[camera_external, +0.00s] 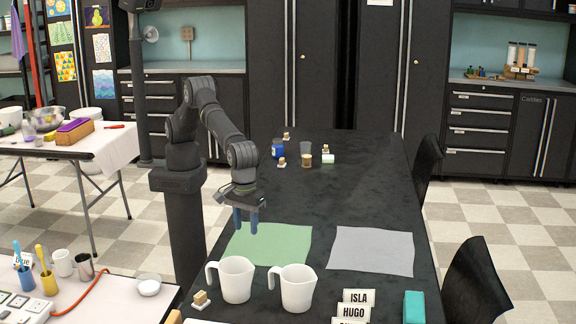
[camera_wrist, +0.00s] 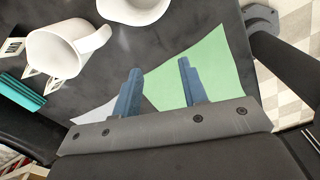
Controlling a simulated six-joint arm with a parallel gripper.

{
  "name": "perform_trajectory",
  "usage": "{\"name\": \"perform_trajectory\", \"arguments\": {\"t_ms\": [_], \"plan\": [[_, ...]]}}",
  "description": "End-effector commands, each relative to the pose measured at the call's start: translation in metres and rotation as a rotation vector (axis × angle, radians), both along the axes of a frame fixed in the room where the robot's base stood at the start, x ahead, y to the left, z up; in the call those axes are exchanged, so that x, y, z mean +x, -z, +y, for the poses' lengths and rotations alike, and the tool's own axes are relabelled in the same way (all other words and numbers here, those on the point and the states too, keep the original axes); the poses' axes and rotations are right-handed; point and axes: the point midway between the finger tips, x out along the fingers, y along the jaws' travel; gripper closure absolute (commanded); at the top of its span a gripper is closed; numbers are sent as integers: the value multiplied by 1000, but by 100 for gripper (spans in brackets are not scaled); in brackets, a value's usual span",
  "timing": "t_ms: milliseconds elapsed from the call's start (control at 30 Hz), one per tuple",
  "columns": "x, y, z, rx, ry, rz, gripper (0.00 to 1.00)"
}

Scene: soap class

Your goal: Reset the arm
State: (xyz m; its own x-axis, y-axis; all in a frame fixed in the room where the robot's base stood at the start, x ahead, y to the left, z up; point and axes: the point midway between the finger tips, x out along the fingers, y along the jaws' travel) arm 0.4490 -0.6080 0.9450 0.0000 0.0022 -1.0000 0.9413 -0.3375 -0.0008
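My arm stands at the left edge of the black table (camera_external: 345,195), bent over toward the middle. My gripper (camera_external: 246,224) points down above the green mat (camera_external: 270,245), near its back left edge. Its two blue fingers are apart with nothing between them in the wrist view (camera_wrist: 157,82). The green mat also shows behind the fingers in the wrist view (camera_wrist: 218,68).
Two white pitchers (camera_external: 236,280) (camera_external: 298,289) stand in front of the mats. A grey mat (camera_external: 371,251) lies right of the green one. Name cards (camera_external: 354,312) and a teal block (camera_external: 414,307) are at the front right. A blue jar (camera_external: 278,150) and small containers stand at the back.

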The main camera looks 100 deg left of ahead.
Motion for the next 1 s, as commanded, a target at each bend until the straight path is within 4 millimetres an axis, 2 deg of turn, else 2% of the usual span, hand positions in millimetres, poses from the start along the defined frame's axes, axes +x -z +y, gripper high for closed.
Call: {"name": "perform_trajectory", "arguments": {"t_ms": [300,500,700,1000], "plan": [[48,0,43,0,-15,1,61],[69,-1,64,0,-20,0,61],[77,0,74,0,-21,0,61],[78,0,75,0,-21,0,61]]}}
